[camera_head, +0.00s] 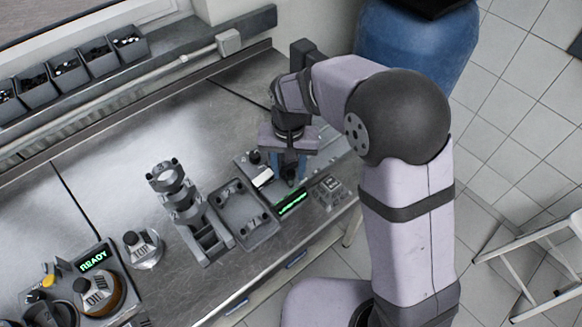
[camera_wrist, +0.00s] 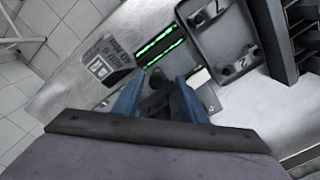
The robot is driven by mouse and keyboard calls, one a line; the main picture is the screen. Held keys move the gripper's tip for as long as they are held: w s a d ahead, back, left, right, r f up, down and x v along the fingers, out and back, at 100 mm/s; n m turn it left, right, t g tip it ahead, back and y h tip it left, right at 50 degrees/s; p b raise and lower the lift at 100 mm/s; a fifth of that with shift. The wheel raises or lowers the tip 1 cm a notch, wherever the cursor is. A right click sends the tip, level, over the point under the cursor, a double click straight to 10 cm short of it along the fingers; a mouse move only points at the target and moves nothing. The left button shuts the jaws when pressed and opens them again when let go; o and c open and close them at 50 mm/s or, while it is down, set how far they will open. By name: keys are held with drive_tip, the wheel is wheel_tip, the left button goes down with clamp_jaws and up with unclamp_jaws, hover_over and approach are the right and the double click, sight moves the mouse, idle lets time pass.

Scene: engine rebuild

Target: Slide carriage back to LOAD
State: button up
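In the head view my gripper (camera_head: 287,172) points down over the small metal station at the right end of the bench. The wrist view shows its two blue fingers (camera_wrist: 159,84) apart, with a dark piece (camera_wrist: 156,98) between them. I cannot tell whether they touch it. The carriage cannot be told apart clearly; this dark piece may be part of it. The station has a green lit display (camera_head: 292,203), also in the wrist view (camera_wrist: 160,46). A white label (camera_head: 263,177) lies left of the fingers. A plate with printed marks (camera_wrist: 105,62) is beside the display; its words are unreadable.
A grey tray with pegs (camera_head: 226,191) sits left of the station. Beyond it stand a grey stepped metal part (camera_head: 182,205) and a round knob unit (camera_head: 142,248). A control unit reads READY (camera_head: 93,257). Bins (camera_head: 66,67) line the back.

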drive_tip(key=shift+d, duration=0.1)
drive_tip(key=shift+r+b, duration=1)
drive_tip(key=shift+r, duration=2.65)
